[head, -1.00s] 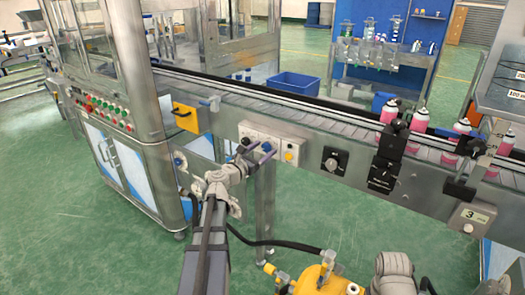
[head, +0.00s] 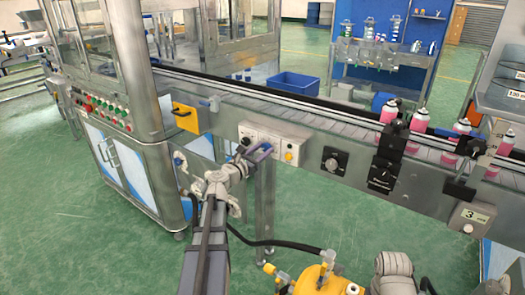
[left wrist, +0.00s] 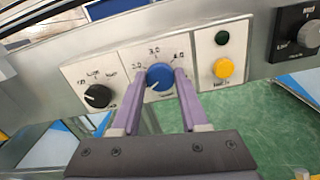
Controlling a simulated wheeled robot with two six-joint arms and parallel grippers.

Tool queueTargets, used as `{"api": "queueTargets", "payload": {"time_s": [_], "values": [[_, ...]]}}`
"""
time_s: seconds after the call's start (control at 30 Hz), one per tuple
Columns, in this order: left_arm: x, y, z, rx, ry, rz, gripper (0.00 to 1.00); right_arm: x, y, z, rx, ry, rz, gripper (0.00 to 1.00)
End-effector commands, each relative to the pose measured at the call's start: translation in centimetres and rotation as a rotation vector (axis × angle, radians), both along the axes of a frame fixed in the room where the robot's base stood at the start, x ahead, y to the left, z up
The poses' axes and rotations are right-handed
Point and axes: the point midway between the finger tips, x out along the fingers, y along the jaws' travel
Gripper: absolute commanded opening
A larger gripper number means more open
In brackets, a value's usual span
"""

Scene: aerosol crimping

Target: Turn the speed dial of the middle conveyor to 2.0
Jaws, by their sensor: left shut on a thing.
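The blue speed dial (left wrist: 160,77) sits on a white plate with the marks 2.0, 3.0 and 4.0 around its top. A small pale mark on it seems to face lower left, below the 2.0, but it is too small to read surely. My left gripper (left wrist: 161,84) is shut on the dial, one purple finger on each side. In the head view my left gripper (head: 257,152) is at the control panel (head: 249,134) on the conveyor's side, and its fingers partly cover the dial.
Another black dial (head: 333,161) sits farther right on the conveyor (head: 309,117). Pink cans (head: 419,120) stand on the belt.

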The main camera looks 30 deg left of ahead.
Motion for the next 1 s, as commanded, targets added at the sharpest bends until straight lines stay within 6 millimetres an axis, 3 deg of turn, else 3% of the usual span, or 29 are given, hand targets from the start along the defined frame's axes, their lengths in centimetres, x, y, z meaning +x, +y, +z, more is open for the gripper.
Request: {"api": "queueTargets", "payload": {"time_s": [0.37, 1.0], "values": [[-0.03, -0.08, -0.02, 0.145, -0.011, 0.0, 0.0, 0.0, 0.0, -0.02, 0.0, 0.0, 0.0, 0.0], [-0.05, -0.22, -0.14, 0.724, -0.057, -0.001, 0.0, 0.0, 0.0, -0.13, 0.0, 0.0, 0.0, 0.0]]}}
